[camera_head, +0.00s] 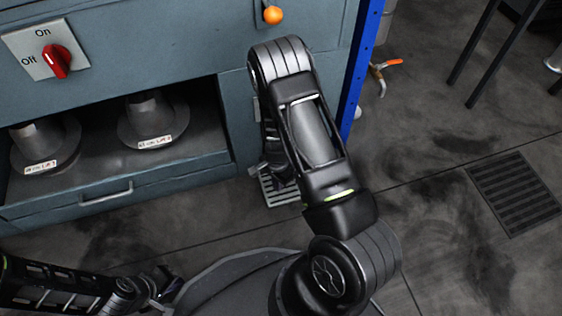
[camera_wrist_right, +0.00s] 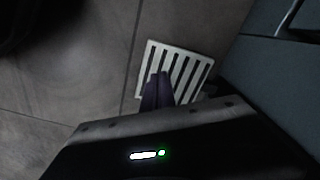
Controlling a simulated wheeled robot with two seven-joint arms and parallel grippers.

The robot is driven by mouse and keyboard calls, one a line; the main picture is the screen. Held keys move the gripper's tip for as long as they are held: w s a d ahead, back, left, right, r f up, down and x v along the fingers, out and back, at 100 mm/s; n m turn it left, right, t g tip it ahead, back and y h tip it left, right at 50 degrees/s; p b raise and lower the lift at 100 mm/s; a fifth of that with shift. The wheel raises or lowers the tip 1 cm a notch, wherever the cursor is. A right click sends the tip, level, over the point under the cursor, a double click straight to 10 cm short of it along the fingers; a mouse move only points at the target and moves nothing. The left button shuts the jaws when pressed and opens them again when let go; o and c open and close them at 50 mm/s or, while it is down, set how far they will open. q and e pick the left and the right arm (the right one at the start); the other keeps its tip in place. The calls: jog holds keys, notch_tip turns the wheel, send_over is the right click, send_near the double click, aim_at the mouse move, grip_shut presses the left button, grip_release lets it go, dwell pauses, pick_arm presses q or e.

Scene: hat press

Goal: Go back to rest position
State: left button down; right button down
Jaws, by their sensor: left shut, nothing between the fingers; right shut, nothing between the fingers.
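The grey-blue hat press (camera_head: 180,60) stands at the upper left, with a red On/Off switch (camera_head: 57,61) on its front. My right arm reaches up in front of the press and folds down. My right gripper (camera_head: 277,178) is low by the foot of the press, partly hidden by the arm. In the right wrist view its dark fingers (camera_wrist_right: 158,90) are together and empty, in front of a pale slotted plate (camera_wrist_right: 190,62). I cannot tell whether they touch it. My left gripper (camera_head: 165,285) is at the lower left, shut and empty, near my base.
Two labelled metal forms (camera_head: 150,120) sit in the open bay above a drawer handle (camera_head: 106,193). An orange knob (camera_head: 273,15) is above my right arm. A blue post (camera_head: 362,65) stands beside it. A floor drain (camera_head: 515,195) lies right; the floor between is clear.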

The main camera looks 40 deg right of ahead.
jog(key=shift+r, duration=0.35)
pick_arm(q)
jog(key=shift+r, duration=0.3)
